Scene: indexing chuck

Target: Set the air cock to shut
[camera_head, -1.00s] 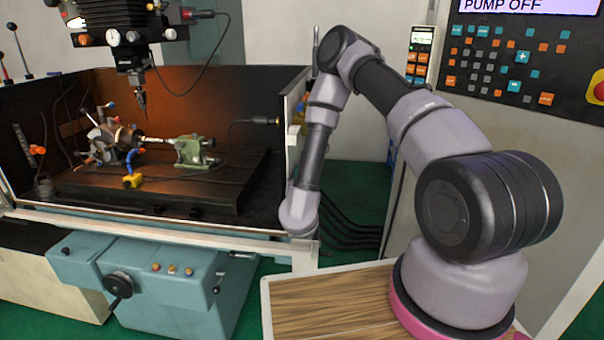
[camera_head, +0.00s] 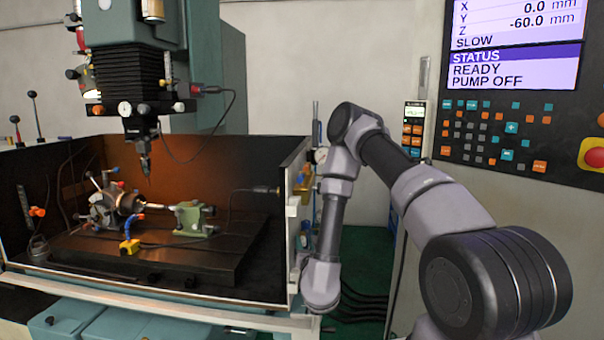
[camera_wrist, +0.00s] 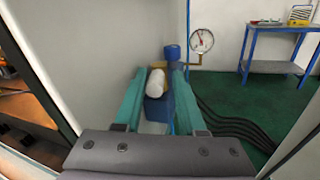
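In the wrist view, my gripper (camera_wrist: 158,72) has its two teal fingers apart, pointing forward along a pale wall. Between and beyond them is a blue fitting (camera_wrist: 172,52) with a rounded white part (camera_wrist: 155,83) in front. A round white pressure gauge (camera_wrist: 202,40) stands just right of the fingertips, on a brass-coloured pipe joint (camera_wrist: 192,66). These seem to be the air line parts; I cannot make out the air cock's handle or its position. Contact between fingers and fitting cannot be told. In the head view, my gripper is hidden.
The machine enclosure (camera_head: 290,215) stands left of my arm; its chuck (camera_head: 108,208) and green tailstock (camera_head: 192,217) are inside. The control panel (camera_head: 500,130) is at right. In the wrist view, black cables (camera_wrist: 230,122) cross the floor and a blue bench (camera_wrist: 278,65) stands beyond.

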